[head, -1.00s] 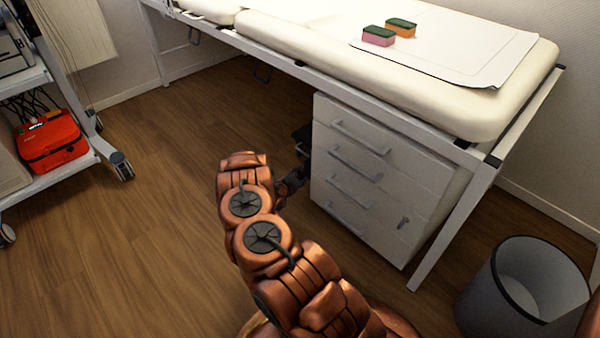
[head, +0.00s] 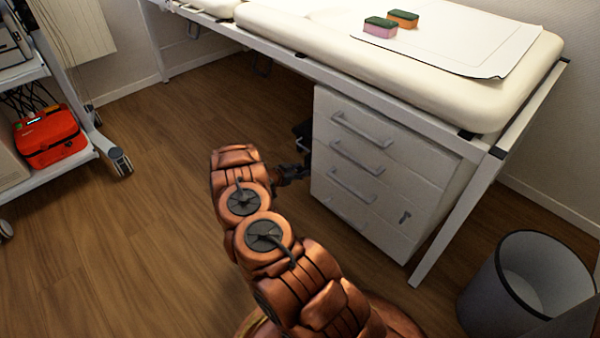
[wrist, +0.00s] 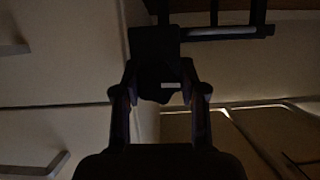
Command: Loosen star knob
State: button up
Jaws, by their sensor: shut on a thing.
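My gripper (wrist: 160,80) is shut on a dark, rounded piece (wrist: 158,95) between its two fingers, which I take to be the star knob. It is too dark to make out its lobes or how far it is turned. A dark block (wrist: 153,42) shows just beyond it in the wrist view. In the head view my gripper (head: 288,175) is small and dark, low beside the left edge of the drawer cabinet (head: 375,180). A black part (head: 303,132) shows above it there. The knob itself cannot be told apart in the head view.
The cabinet stands under a padded couch (head: 400,75) with a white frame. Two sponges (head: 380,27) lie on the couch. A grey bin (head: 525,285) stands at the lower right. A trolley with a red case (head: 48,137) is at the left. The wooden floor (head: 130,240) between is clear.

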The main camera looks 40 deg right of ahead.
dwell(0.5)
jog(key=o, duration=1.2)
jog(key=shift+c, duration=0.2)
